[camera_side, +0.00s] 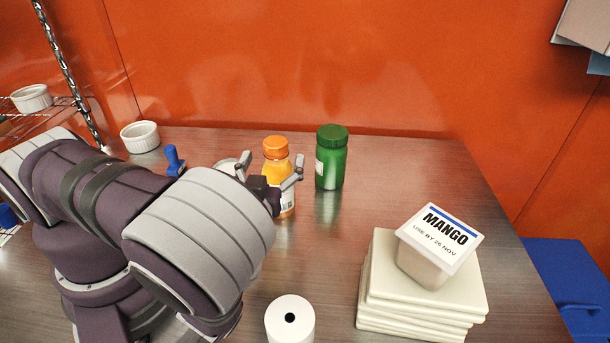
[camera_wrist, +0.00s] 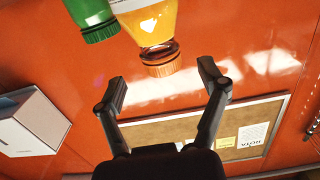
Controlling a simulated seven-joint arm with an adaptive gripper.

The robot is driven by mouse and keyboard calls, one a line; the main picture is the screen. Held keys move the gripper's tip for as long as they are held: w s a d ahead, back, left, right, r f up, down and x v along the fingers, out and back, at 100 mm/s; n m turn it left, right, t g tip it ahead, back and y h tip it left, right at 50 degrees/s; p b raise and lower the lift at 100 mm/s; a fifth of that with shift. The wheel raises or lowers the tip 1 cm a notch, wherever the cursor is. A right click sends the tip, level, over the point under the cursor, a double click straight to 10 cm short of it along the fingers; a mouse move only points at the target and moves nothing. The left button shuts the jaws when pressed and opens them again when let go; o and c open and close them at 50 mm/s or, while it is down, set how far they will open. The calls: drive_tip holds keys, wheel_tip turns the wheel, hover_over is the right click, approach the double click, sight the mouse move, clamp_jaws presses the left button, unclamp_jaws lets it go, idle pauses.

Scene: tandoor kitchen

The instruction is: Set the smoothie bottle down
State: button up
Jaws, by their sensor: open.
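The smoothie bottle (camera_side: 275,165), with orange contents and an orange cap, stands upright on the metal table (camera_side: 400,190). In the wrist view the bottle (camera_wrist: 152,20) appears upside down, its cap just beyond the fingertips. My gripper (camera_side: 271,168) is open in front of the bottle, its fingers spread to either side of it in the side view. In the wrist view my gripper (camera_wrist: 163,81) has nothing between its fingers. My wrist and gripper hide part of the bottle's lower half in the side view.
A green bottle (camera_side: 331,160) stands close to the right. A mango tub (camera_side: 425,262) sits on stacked pale slabs (camera_side: 375,290) at the front right. A white roll (camera_side: 290,325) is at the front. A white ramekin (camera_side: 139,138) and blue-handled object (camera_side: 174,160) are back left.

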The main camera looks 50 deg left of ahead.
sight(274, 153)
drive_tip(key=shift+x, duration=2)
drive_tip(key=shift+s, duration=0.1)
clamp_jaws()
drive_tip(key=shift+r, duration=0.15)
